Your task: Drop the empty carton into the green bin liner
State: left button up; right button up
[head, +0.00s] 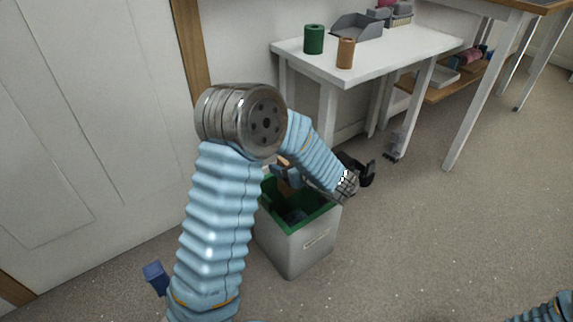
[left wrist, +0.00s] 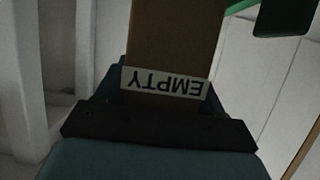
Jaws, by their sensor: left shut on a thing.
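The brown carton (left wrist: 175,35) fills the upper middle of the left wrist view, with a white label reading EMPTY upside down. My left gripper (left wrist: 165,88) is shut on it, a blue finger on each side. In the head view my left forearm partly hides the gripper (head: 281,172) and the carton (head: 284,187), which show small over the bin's opening. The green bin liner (head: 317,219) lines a grey bin standing on the floor; dark shapes show inside. Whether the carton is above the rim or below it I cannot tell. My right gripper is out of view.
A white table (head: 400,50) behind the bin holds a green canister (head: 314,39), a brown canister (head: 346,53) and a grey tray (head: 356,27). A white door (head: 80,120) is at the left. Floor to the right of the bin is clear.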

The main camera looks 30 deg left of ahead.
pick_arm(q)
jog(key=shift+f, duration=0.1)
jog(key=o, duration=1.1)
jog(key=shift+o, duration=0.2)
jog(key=p+v, duration=0.3)
jog(key=v, duration=1)
jog(key=shift+s+d, duration=0.2)
jog(key=shift+d, duration=0.15)
